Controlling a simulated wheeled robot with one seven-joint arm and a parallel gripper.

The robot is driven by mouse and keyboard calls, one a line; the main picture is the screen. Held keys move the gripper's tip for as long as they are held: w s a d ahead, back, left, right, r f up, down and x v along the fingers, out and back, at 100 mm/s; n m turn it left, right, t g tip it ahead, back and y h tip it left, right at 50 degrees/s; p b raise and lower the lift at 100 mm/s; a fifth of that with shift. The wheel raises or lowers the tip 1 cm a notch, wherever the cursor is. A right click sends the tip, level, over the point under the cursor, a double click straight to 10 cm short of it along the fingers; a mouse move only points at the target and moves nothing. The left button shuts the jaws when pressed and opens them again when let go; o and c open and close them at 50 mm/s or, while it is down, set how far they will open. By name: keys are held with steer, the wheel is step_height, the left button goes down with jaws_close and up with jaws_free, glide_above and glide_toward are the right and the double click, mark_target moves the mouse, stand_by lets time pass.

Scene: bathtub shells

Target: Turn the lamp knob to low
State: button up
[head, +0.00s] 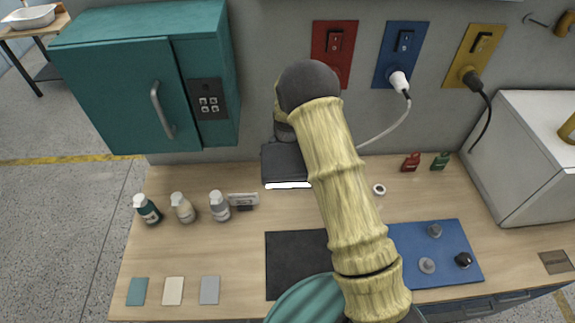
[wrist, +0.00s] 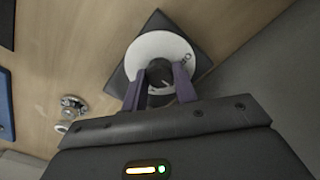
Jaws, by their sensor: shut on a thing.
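In the wrist view, the lamp knob (wrist: 160,70) is dark and round. It stands at the middle of a white dial (wrist: 146,47) with dark lettering near its right edge, too small to read surely. The dial sits on a dark square base (wrist: 150,22). My gripper (wrist: 159,80) has its two purple fingers on either side of the knob, shut on it. The fingers hide part of the knob and the lower dial. In the head view my arm covers the middle of the bench, and I cannot make out the knob there.
A teal cabinet (head: 120,95) hangs at left. Several bottles (head: 184,208) stand on the bench (head: 235,275) below it. A black mat (head: 290,262) and a blue panel with knobs (head: 430,240) lie in front. A white plug (head: 398,82) with a cord hangs at the wall. A grey box (head: 530,160) stands right.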

steer(key=o, duration=1)
steer(key=shift+c, duration=0.2)
steer(key=shift+r, duration=0.15)
step_height(320, 180, up, 17)
steer(key=b, duration=0.3)
steer(key=shift+b, duration=0.35)
steer(key=shift+r, duration=0.15)
